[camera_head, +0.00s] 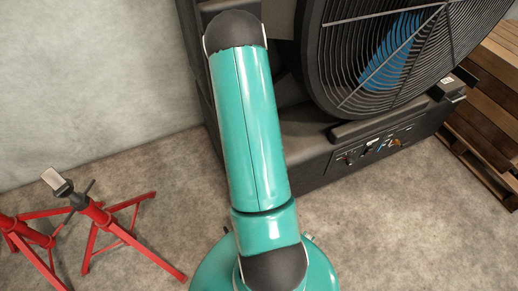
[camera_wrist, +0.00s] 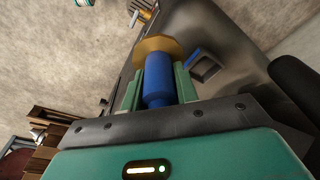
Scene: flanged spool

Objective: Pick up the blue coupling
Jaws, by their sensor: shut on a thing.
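The blue coupling (camera_wrist: 158,76) is a short upright-looking cylinder in the middle of the wrist view, with a brass-coloured flange (camera_wrist: 158,46) at its far end. My gripper (camera_wrist: 157,88) has its two green fingers on either side of the coupling, shut on it. Whether the coupling touches the dark surface behind it cannot be told. In the head view my own arm covers the middle, and neither the gripper nor the coupling shows.
A large black fan (camera_head: 390,50) stands on a dark housing (camera_head: 310,160) with a control panel. Red stands (camera_head: 105,215) are at the left and a wooden pallet (camera_head: 490,120) at the right. A square dark recess with a blue edge (camera_wrist: 204,66) lies beside the coupling.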

